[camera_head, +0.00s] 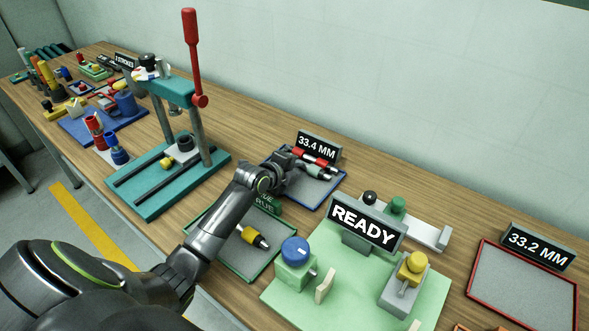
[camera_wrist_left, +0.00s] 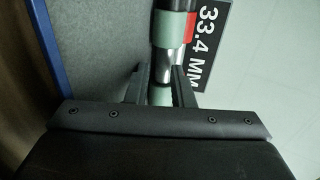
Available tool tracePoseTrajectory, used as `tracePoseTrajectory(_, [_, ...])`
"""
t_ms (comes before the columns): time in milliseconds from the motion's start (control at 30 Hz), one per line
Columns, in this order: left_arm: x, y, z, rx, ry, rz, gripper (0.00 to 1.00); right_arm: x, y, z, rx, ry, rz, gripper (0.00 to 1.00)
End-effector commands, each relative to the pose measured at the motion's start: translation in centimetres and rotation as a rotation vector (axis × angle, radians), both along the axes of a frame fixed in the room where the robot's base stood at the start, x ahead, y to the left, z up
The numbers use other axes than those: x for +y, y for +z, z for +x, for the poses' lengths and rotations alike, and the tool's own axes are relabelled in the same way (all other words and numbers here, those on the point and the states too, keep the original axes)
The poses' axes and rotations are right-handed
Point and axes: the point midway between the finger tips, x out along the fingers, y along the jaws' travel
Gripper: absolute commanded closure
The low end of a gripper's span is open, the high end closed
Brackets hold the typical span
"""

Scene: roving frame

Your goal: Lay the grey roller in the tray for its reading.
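My left gripper (camera_head: 302,164) is over the blue-rimmed tray (camera_head: 325,196) beside the 33.4 MM sign. In the left wrist view, a roller with a metal shaft and a grey-green band (camera_wrist_left: 171,32) lies between the fingers (camera_wrist_left: 162,80), which appear to press on both its sides. I take it for the grey roller; its grey-green part also shows in the head view (camera_head: 315,170). A red-banded roller (camera_head: 312,156) shows just behind it. Whether the grey roller touches the tray floor is unclear. My right gripper is not in view.
The 33.4 MM sign (camera_head: 318,147) stands close behind the gripper. A green-rimmed tray (camera_head: 221,255) holds a yellow-banded roller (camera_head: 253,237). A READY station (camera_head: 345,285) stands in front. A red-rimmed tray (camera_head: 522,291) at right is empty. A teal press (camera_head: 150,200) stands left.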

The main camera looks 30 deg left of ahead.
Motion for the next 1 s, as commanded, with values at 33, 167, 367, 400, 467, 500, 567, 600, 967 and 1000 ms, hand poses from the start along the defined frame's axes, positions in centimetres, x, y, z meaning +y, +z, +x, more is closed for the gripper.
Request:
tracePoseTrajectory(33, [0.0,-0.7,-0.3,0.018,0.001,-0.004,0.72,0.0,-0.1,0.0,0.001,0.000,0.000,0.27])
tracePoseTrajectory(167, [0.0,-0.7,-0.4,0.020,0.002,-0.004,0.72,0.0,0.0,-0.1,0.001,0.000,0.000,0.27])
tracePoseTrajectory(367, [0.0,0.8,-0.4,0.021,0.002,-0.004,0.72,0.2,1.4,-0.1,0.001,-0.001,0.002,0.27])
tracePoseTrajectory(400, [0.1,0.7,-0.8,0.021,0.002,-0.003,0.72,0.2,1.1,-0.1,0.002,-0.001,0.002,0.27])
tracePoseTrajectory(467, [0.3,1.0,-1.6,0.017,0.002,-0.002,0.72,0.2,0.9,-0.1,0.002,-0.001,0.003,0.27])
tracePoseTrajectory(500, [0.4,1.5,-2.1,0.015,0.002,-0.001,0.72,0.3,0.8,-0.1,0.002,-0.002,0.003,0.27])
tracePoseTrajectory(567, [0.4,2.0,-2.9,0.015,0.002,-0.001,0.72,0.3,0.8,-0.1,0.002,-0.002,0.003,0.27])
tracePoseTrajectory(600, [0.5,2.4,-3.4,0.013,0.001,0.000,0.72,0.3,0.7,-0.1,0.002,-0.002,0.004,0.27])
tracePoseTrajectory(967, [1.2,5.5,-8.4,0.009,0.000,0.001,0.72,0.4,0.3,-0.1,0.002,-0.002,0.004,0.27])
tracePoseTrajectory(1000, [1.3,5.8,-8.8,0.009,0.000,0.003,0.72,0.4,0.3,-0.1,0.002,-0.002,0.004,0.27])
